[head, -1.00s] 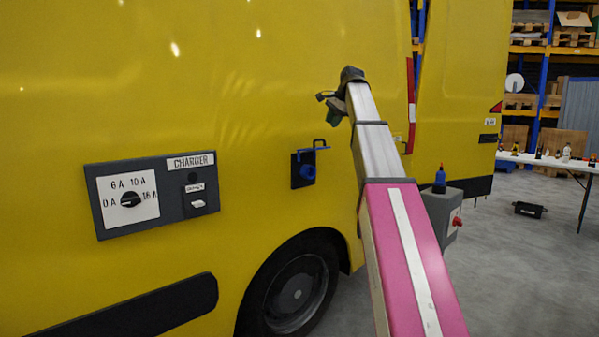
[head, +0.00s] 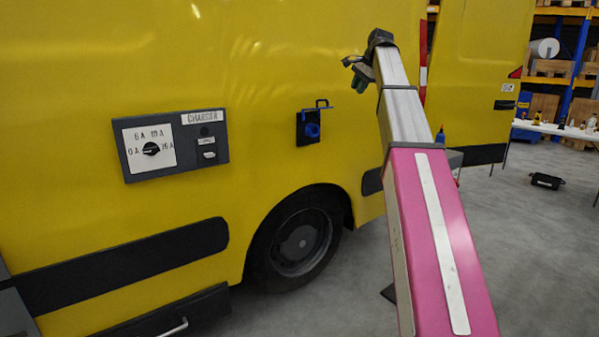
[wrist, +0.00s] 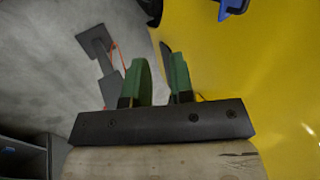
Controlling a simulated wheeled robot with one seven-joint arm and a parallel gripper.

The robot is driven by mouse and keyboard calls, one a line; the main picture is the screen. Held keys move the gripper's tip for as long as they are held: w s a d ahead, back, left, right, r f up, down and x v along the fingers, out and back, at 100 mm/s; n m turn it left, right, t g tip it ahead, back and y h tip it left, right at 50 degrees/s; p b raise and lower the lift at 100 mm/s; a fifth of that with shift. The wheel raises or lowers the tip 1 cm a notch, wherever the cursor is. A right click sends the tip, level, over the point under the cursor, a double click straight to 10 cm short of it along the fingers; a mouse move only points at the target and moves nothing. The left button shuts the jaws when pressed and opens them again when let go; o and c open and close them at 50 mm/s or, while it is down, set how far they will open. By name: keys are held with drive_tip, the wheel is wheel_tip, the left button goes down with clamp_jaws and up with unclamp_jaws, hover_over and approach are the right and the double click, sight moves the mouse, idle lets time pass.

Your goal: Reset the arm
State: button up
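My arm, with a pink link and a silver link, reaches up and forward across the right half of the head view. My gripper (head: 357,76) is at its far end, in front of the yellow van's side, small and partly hidden by the wrist. In the wrist view its two green fingers (wrist: 162,78) stand apart with a clear gap and nothing between them. The charger panel (head: 217,160) with its black knob (head: 151,148) is on the van to the left, well away from the gripper. The knob's exact setting is hard to read.
A blue socket with a flap (head: 311,127) sits on the yellow van (head: 290,60) left of my arm, above a wheel (head: 298,243). A white table (head: 560,130) with small items and a black case (head: 546,181) are at right.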

drive_tip(key=s+a+f+n+g+h, duration=0.1)
drive_tip(key=s+f, duration=0.2)
drive_tip(key=f, duration=1)
drive_tip(key=s+f+n, duration=0.2)
drive_tip(key=s+f, duration=0.1)
drive_tip(key=f, duration=1)
drive_tip(key=s+a+f+n+g+h, duration=0.1)
drive_tip(key=s+f, duration=0.2)
drive_tip(key=f, duration=1)
drive_tip(key=s+f+n+g+h, duration=0.1)
drive_tip(key=s+f+n, duration=0.5)
drive_tip(key=s+f, duration=1.8)
wheel_tip(320, 180, down, 3)
drive_tip(key=shift+a+f+n+g+h, duration=0.25)
drive_tip(key=shift+a+g, duration=0.2)
drive_tip(key=shift+g, duration=0.45)
